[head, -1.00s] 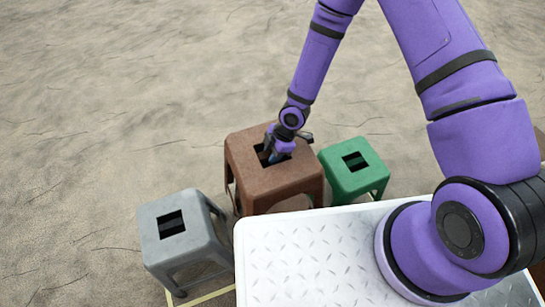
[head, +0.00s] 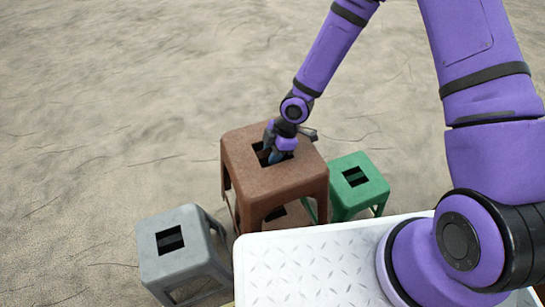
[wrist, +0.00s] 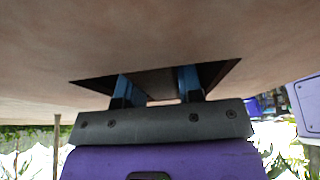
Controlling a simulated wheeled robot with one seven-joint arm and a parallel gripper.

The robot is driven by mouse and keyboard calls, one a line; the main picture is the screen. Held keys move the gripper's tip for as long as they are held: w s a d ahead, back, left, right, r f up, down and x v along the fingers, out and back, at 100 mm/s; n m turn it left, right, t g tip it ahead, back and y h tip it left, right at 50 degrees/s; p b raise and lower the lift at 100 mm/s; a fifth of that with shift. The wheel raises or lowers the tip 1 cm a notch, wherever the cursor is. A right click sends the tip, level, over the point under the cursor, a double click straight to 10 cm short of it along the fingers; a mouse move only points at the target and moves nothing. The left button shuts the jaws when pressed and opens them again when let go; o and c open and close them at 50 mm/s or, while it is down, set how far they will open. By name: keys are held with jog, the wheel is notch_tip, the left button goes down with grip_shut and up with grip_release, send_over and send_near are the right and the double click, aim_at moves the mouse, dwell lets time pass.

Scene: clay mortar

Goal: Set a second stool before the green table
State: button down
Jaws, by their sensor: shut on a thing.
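A brown stool (head: 255,172) with a slot in its seat is upright in the middle of the head view. My gripper (head: 275,155) reaches down into the slot and is shut on the stool. In the wrist view the two blue fingers of my gripper (wrist: 158,88) go into the slot of the brown seat (wrist: 160,45). Between the held stool's legs, part of another brown seat (head: 290,218) shows lower down; the rest of it is hidden. I cannot make out a green table.
A grey stool (head: 190,222) stands to the left and a green stool (head: 372,180) close to the right, near the brown stool's legs. My white deck (head: 310,265) is in front. Open sandy ground (head: 110,110) lies behind and to the left.

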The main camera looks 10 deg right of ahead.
jog(key=shift+r, duration=3.85)
jog(key=shift+s, duration=0.15)
